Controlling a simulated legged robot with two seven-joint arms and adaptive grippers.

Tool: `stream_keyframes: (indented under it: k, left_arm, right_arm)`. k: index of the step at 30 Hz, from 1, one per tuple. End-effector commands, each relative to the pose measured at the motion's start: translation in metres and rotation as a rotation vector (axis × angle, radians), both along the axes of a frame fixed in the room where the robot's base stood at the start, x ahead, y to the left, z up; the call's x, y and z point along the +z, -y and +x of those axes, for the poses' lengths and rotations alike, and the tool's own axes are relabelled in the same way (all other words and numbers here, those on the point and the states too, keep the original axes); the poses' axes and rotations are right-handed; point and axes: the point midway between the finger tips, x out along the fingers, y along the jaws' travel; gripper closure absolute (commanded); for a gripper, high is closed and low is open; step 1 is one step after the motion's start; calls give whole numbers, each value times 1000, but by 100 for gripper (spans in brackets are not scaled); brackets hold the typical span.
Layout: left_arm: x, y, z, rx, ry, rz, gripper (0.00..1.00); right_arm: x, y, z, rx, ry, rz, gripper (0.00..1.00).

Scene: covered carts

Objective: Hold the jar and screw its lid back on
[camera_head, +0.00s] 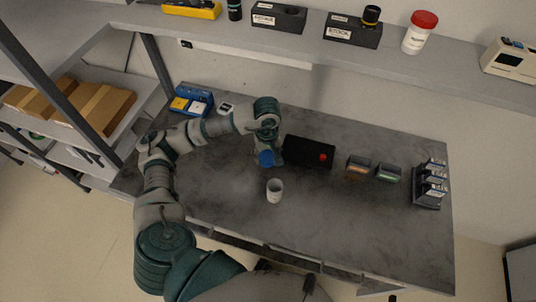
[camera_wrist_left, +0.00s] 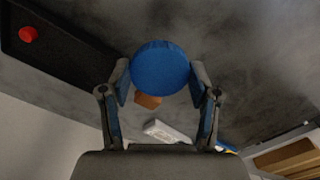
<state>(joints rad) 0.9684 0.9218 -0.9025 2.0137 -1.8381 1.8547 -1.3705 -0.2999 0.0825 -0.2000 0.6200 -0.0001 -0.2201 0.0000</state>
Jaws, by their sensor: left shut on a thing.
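A white jar (camera_head: 275,191) stands upright and open-topped on the grey table (camera_head: 225,205), near its front edge. My left gripper (camera_head: 266,150) is shut on a blue round lid (camera_head: 265,159), held behind and slightly left of the jar, apart from it. In the left wrist view the lid (camera_wrist_left: 160,68) sits between the fingertips of this gripper (camera_wrist_left: 160,82). The jar does not show clearly in the wrist view. My right gripper is not in view.
A black box with a red button (camera_head: 309,152) lies right of the lid. Two small bins (camera_head: 358,167) and a dark rack (camera_head: 429,185) stand farther right. A blue tray (camera_head: 191,101) is at the back left. A shelf (camera_head: 330,55) runs behind. The table right of the jar is clear.

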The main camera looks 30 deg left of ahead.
Motion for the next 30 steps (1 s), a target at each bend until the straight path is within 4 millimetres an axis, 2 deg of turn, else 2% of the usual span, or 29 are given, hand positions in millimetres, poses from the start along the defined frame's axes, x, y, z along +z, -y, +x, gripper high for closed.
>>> stream_keyframes:
  k: [4, 9, 13, 17, 23, 24, 28, 30]
  left_arm:
    - [-3, 15, 10, -162, -1, -7, 52]
    - [-10, 46, 30, -533, 2, -9, 52]
    - [-14, 61, 40, -744, 2, -3, 52]
    - [-15, 66, 43, -836, 4, -1, 52]
    - [-16, 66, 43, -843, 2, -1, 52]
    - [-16, 66, 43, -843, 2, -1, 52]
    - [-16, 66, 43, -841, 2, -1, 52]
    - [-16, 65, 43, -841, 2, -1, 52]
  right_arm:
    - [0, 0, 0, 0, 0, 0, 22]
    - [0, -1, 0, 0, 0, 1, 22]
    - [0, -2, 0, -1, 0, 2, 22]
    - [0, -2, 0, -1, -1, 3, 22]
    - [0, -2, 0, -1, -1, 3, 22]
    - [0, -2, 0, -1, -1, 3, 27]
    - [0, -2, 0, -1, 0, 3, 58]
    - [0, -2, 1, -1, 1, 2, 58]
